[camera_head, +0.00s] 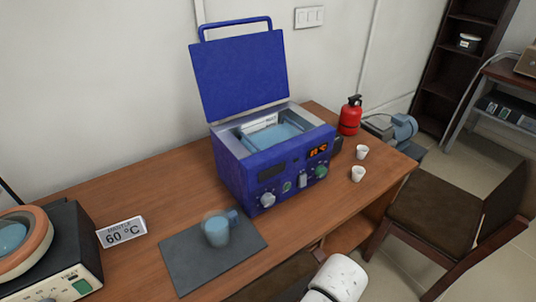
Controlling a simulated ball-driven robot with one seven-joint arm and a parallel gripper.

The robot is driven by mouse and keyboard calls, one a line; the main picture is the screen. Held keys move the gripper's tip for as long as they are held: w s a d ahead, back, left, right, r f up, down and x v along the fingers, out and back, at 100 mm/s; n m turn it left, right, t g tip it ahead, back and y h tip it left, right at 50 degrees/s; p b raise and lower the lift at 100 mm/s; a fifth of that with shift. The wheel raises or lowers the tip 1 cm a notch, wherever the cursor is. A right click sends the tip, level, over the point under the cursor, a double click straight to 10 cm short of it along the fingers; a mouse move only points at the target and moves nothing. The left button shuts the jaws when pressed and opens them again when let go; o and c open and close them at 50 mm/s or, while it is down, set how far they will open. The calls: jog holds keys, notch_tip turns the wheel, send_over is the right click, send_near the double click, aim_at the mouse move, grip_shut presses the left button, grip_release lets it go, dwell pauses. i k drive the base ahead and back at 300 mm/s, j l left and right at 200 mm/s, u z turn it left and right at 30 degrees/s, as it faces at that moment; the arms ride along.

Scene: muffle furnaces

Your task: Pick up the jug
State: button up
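A small blue translucent jug (216,230) stands on a dark grey mat (183,265) on the wooden table, left of the blue box-shaped device. Its handle is on the right side, and its outline is partly see-through. A white rounded part of my arm (338,279) shows at the bottom edge, right of the mat and in front of the table. My gripper's fingers are not visible.
The blue device (256,173) has its lid raised and holds blue liquid. A "60 °C" sign (122,232) and a dark device with an orange ring (48,268) stand left. Two white cups (358,173) and a red extinguisher (350,115) stand right. Chairs (437,214) line the front.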

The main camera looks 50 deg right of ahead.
aim_at(216, 224)
jog(key=i+j+u, duration=0.2)
jog(key=j+u, duration=0.15)
jog(key=i+j+u, duration=0.2)
jog(key=j+u, duration=0.2)
jog(key=i+j+u, duration=0.2)
jog(key=u, duration=0.15)
jog(key=i+j, duration=0.2)
jog(key=i+j+u, duration=0.1)
jog(key=i, duration=0.3)
jog(key=i+j+z, duration=0.1)
jog(key=z, duration=0.35)
jog(key=i+j+z, duration=0.15)
jog(key=z, duration=0.35)
jog(key=i+j+z, duration=0.2)
jog(key=z, duration=0.25)
jog(key=j+z, duration=0.3)
jog(key=z, duration=0.2)
jog(key=i, duration=0.05)
